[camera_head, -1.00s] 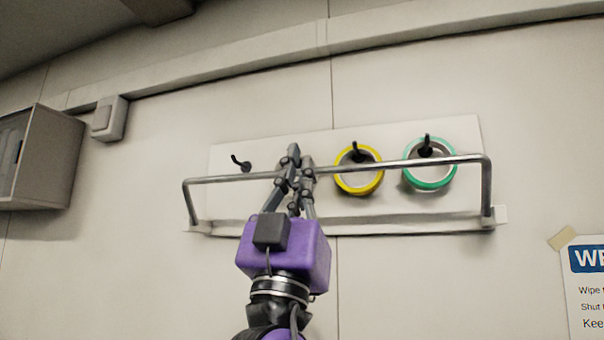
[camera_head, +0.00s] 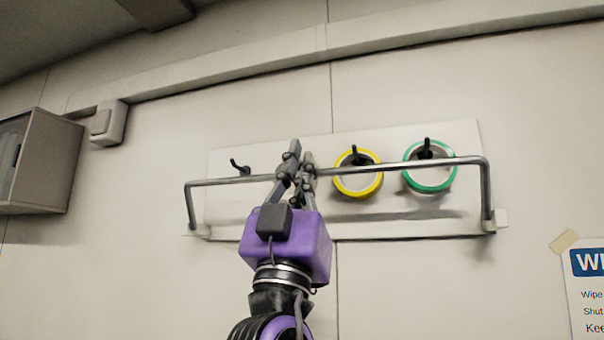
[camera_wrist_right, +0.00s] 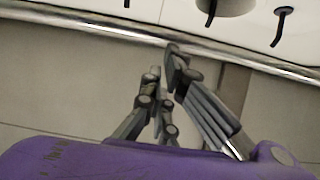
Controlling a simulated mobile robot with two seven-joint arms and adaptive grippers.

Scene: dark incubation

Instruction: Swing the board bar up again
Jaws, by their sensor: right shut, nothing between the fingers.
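The board bar (camera_head: 400,165) is a grey metal rail with bent ends. It runs across the front of a white wall board (camera_head: 320,225), in front of the hooks. Its side arms go down to mounts at the board's lower corners. My right gripper (camera_head: 298,152) is shut and empty. Its fingers overlap the bar left of the middle, and the tips show above it. In the right wrist view the fingers (camera_wrist_right: 163,66) lie close to the bar (camera_wrist_right: 110,28); contact is unclear. My left gripper is not in view.
A yellow ring (camera_head: 340,186) and a green ring (camera_head: 408,180) hang on black hooks behind the bar. The left hook (camera_head: 240,167) is bare. A grey cabinet (camera_head: 50,165) and a switch box (camera_head: 108,124) are at left, a notice (camera_head: 590,290) at lower right.

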